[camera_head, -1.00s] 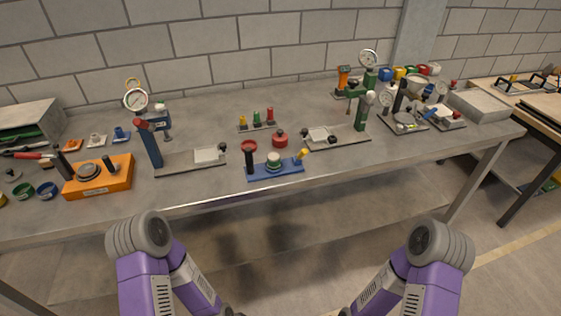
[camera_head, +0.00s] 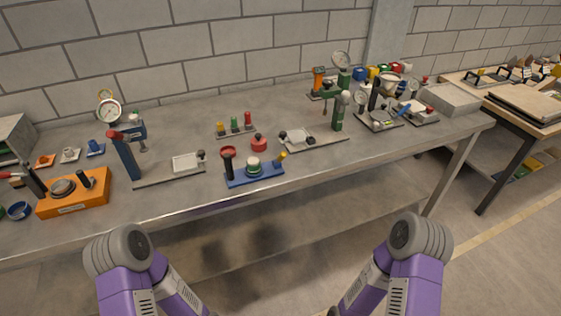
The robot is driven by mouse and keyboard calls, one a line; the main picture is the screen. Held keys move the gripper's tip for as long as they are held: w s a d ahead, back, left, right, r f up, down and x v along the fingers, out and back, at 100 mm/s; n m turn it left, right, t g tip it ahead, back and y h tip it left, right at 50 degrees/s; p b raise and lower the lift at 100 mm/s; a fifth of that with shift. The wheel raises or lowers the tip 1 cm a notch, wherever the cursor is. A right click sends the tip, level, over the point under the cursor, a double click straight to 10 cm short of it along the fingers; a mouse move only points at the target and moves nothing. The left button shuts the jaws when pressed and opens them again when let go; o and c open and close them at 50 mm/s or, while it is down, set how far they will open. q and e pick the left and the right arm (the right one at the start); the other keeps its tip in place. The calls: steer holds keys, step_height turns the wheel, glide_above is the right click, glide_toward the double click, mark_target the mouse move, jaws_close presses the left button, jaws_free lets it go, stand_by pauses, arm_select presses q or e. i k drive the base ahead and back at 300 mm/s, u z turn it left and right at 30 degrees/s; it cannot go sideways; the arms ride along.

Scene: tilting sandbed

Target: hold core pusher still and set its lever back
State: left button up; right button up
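No label marks the core pusher, and I cannot tell for sure which device on the bench it is. One lever-like device is a blue base (camera_head: 240,180) at the front middle, with a black post topped by a red ring and a yellow handle on its right. Another is an orange block (camera_head: 68,206) at the left with black handles. A blue upright (camera_head: 127,160) with a red top stands on a flat grey plate, and a green upright (camera_head: 337,112) on a similar plate farther right. Both my grippers are out of the picture; only my arms show at the bottom.
The long grey bench (camera_head: 225,128) has bare patches between devices. A dial gauge stand (camera_head: 109,110) is at back left, and a red knob (camera_head: 258,143) behind the blue base. A second table (camera_head: 525,112) is beyond.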

mark_target(283, 153)
steer(key=z, duration=0.5)
steer(key=k, duration=1.05)
steer(key=u, duration=0.6)
steer(key=i, duration=1.5)
steer(key=z, duration=0.45)
